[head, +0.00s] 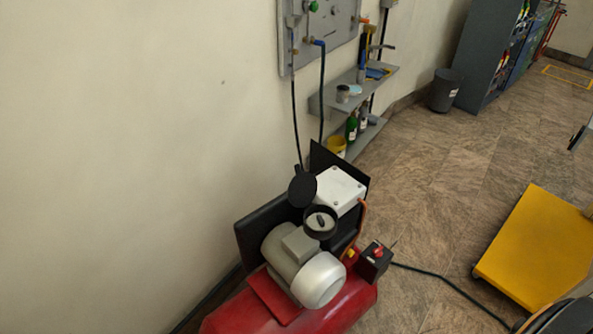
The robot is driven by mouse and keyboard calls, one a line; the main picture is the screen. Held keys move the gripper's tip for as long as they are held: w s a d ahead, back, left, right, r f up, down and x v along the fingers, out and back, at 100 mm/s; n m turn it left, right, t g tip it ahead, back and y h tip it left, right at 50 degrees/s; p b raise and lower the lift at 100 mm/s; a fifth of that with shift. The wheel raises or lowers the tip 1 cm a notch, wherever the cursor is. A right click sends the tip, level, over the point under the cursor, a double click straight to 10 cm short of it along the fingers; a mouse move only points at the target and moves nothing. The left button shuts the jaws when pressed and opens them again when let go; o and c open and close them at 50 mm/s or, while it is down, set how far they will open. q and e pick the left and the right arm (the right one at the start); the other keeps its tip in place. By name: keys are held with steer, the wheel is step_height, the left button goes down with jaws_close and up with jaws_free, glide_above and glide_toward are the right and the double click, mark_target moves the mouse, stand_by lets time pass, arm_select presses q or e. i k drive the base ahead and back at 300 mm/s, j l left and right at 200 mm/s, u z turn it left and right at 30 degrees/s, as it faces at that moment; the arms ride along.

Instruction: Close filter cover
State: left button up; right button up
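The compressor's filter housing (320,222) is a black round cup with a pale part inside, on top of the machine. The black round filter cover (302,188) stands raised at the back left edge of the housing, so the housing is open. A white box (341,189) sits right behind it, and the grey motor (303,264) sits in front of it. Neither of my grippers shows in the head view.
A red tank (352,309) carries the motor, with a small black switch box (374,261) at its right. A yellow platform (537,247) stands at the right. A shelf (350,92) hangs on the wall behind.

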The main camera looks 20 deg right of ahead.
mark_target(302, 189)
steer(key=l+u, duration=0.25)
steer(key=l, duration=1.95)
